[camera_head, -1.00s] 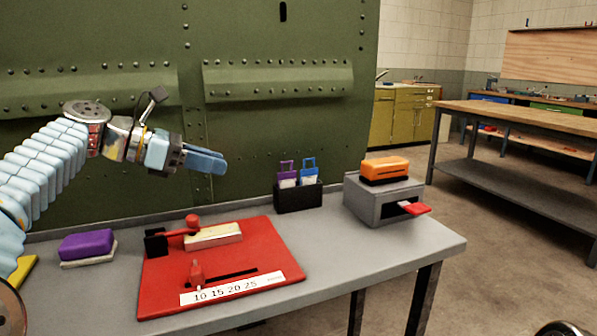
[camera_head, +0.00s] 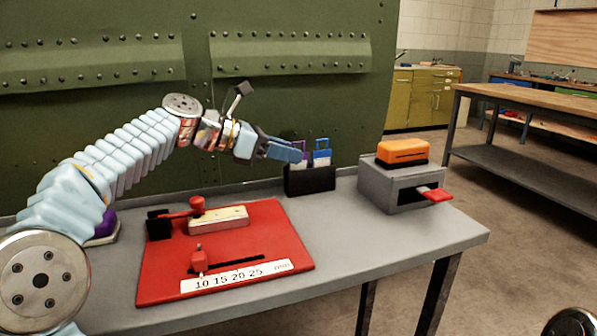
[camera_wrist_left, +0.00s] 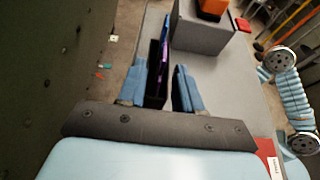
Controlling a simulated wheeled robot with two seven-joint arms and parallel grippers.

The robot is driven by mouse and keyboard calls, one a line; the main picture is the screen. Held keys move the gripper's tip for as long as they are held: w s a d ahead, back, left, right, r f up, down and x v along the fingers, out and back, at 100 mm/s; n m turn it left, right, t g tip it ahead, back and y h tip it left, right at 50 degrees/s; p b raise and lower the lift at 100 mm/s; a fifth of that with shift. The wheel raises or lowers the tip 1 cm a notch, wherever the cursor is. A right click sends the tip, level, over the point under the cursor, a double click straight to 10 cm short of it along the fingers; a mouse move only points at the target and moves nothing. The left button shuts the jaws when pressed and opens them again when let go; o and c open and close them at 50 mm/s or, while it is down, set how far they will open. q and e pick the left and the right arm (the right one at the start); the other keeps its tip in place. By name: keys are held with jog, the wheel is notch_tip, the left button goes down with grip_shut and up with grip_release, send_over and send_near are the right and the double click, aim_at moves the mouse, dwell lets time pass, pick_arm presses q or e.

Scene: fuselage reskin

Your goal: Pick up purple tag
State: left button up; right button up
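The purple tag (camera_head: 299,147) stands upright in a black holder (camera_head: 310,181) on the grey table, beside a blue tag (camera_head: 321,152). My left gripper (camera_head: 284,150) is just left of the purple tag in the head view and partly covers it. In the left wrist view the two blue fingers (camera_wrist_left: 158,88) are spread apart, with the black holder (camera_wrist_left: 155,92) and a thin purple edge (camera_wrist_left: 159,66) showing between them. Nothing is seen gripped. Whether a finger touches the tag cannot be told. My right gripper is not in view.
A red board (camera_head: 165,277) with a lever, slider and number strip lies at the table's centre. A grey box (camera_head: 385,189) with an orange block (camera_head: 403,152) on top and a red tab (camera_head: 437,195) stands right of the holder. A green riveted wall (camera_head: 100,120) rises behind.

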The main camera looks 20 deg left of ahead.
pick_arm(q)
jog(key=shift+x, duration=0.75)
grip_shut()
jog(key=shift+s, duration=0.1)
